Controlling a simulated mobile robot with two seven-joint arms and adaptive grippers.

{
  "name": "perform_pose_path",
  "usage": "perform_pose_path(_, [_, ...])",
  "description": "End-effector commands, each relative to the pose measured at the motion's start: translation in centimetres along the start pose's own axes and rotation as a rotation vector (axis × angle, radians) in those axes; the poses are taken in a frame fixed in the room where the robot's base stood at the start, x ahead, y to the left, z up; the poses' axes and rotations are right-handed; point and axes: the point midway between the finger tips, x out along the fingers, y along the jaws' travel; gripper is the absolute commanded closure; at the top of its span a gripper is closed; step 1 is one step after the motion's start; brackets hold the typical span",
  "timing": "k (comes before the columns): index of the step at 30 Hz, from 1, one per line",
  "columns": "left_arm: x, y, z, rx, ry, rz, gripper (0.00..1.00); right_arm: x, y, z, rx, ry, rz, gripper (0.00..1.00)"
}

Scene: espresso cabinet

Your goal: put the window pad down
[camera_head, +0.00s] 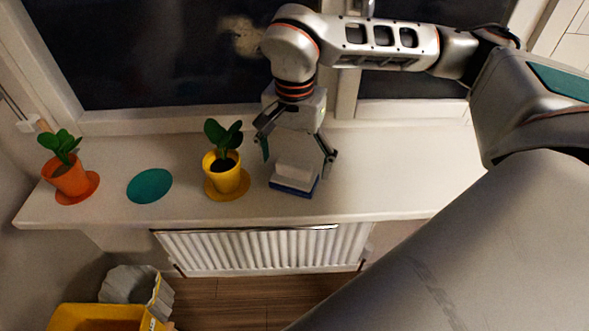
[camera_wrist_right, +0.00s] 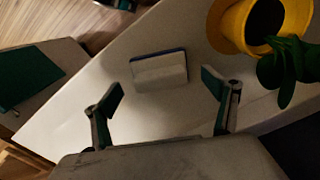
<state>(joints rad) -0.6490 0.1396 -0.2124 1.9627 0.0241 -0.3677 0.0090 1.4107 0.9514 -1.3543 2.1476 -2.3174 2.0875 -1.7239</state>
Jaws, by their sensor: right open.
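The window pad (camera_head: 295,181), a small block with a white upper part and a dark blue base, appears to rest on the white windowsill (camera_head: 400,180), right of the yellow pot. My right gripper (camera_head: 297,156) is over it, pointing down, with its two fingers spread wide. In the right wrist view the pad (camera_wrist_right: 159,71) lies ahead of the open fingers (camera_wrist_right: 163,88), with clear gaps on both sides and no finger touching it. My left gripper is not in view.
A yellow pot (camera_head: 223,174) with a plant stands close left of the pad. A green round mat (camera_head: 149,186) and an orange pot (camera_head: 66,178) are farther left. The window is behind; the sill's front edge is above a radiator (camera_head: 265,250). The sill is clear to the right.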

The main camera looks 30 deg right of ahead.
Motion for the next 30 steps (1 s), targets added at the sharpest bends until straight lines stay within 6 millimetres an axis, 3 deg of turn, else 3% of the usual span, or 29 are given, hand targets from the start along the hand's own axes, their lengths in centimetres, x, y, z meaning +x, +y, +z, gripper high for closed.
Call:
perform_pose_path(6, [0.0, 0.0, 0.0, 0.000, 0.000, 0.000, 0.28, -4.7, -0.1, -0.1, 0.000, 0.003, -0.004, 0.14])
perform_pose_path(12, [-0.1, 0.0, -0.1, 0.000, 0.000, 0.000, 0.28, -7.7, -0.1, -0.1, 0.000, 0.002, -0.002, 0.14])
perform_pose_path(18, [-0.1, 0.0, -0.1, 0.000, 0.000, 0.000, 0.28, -8.9, 0.0, 0.0, 0.000, -0.001, 0.000, 0.14])
perform_pose_path(30, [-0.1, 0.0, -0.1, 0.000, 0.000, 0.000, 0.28, -8.9, 0.0, 0.0, -0.001, -0.001, 0.000, 0.14])
